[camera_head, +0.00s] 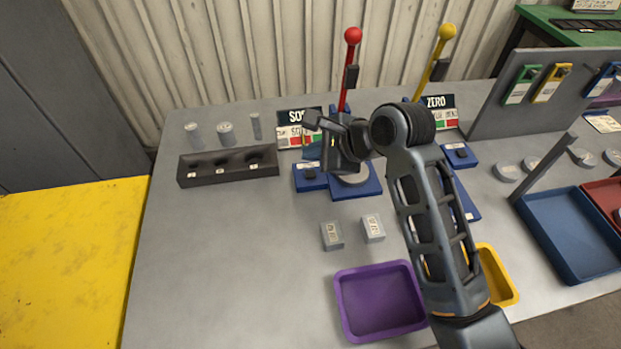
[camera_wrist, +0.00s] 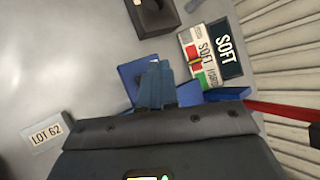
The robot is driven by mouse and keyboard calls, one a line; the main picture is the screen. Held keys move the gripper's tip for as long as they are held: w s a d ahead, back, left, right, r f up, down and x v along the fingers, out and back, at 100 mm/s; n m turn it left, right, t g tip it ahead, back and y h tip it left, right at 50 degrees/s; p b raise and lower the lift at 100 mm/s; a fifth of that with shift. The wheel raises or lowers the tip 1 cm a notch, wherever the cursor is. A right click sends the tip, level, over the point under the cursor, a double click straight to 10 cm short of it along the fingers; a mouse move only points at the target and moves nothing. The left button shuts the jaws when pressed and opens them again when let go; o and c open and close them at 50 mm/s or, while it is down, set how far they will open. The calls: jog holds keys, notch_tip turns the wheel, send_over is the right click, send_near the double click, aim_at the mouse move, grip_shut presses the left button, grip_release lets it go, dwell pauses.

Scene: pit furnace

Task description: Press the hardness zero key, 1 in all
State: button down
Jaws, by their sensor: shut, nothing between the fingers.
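Two blue key boxes with dark buttons show in the head view. One (camera_head: 310,177) is at the left, by the display reading SOFT (camera_head: 298,128). The other (camera_head: 460,154) is at the right, by the display reading ZERO (camera_head: 439,112). No readable label tells which is the hardness zero key. My gripper (camera_head: 311,156) is shut and empty, just above the left key box. In the wrist view its fingertips (camera_wrist: 154,68) overlap that blue box (camera_wrist: 128,72) and hide most of its button. I cannot tell if they touch it. The SOFT display (camera_wrist: 211,56) is beside it.
A red lever (camera_head: 347,80) and a yellow lever (camera_head: 432,67) rise behind. A dark holder block (camera_head: 200,177) is left. Two grey blocks (camera_head: 332,236) and a purple tray (camera_head: 372,302) are in front. The table's left front is clear.

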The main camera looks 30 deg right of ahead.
jog(key=shift+f, duration=1.35)
jog(key=shift+f+p, duration=0.3)
jog(key=shift+f, duration=0.5)
dwell(1.8)
jog(key=shift+r, duration=0.15)
jog(key=shift+r+p, duration=0.7)
jog(key=shift+p, duration=0.45)
jog(key=shift+r+p, duration=0.7)
jog(key=shift+r, duration=1.8)
jog(key=shift+a, duration=0.1)
